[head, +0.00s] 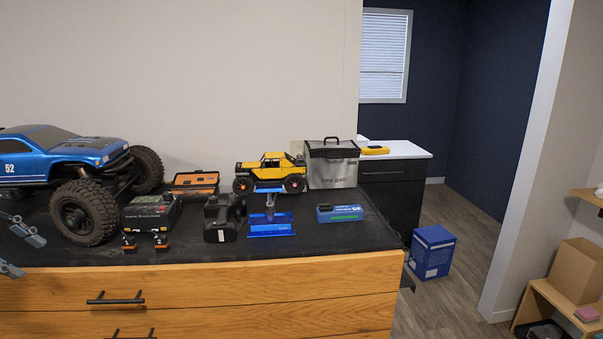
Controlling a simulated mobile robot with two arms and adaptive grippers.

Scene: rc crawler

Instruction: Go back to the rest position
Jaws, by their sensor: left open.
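My left gripper (18,249) shows at the left edge of the head view, its grey-blue fingers apart and empty. It is in front of the large blue RC truck (62,158), near the cabinet's front edge. My right gripper is out of the picture. The blue truck stands on the black worktop with its big black wheels toward me. A small yellow crawler (270,173) sits on a blue stand (271,225) further right.
The worktop (330,240) also holds a black battery box (150,213), a black charger-like case (222,217), an orange tool case (194,184), a blue pack (339,213) and a grey bag (332,165). A blue box (432,252) stands on the floor. Open floor lies right of the cabinet.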

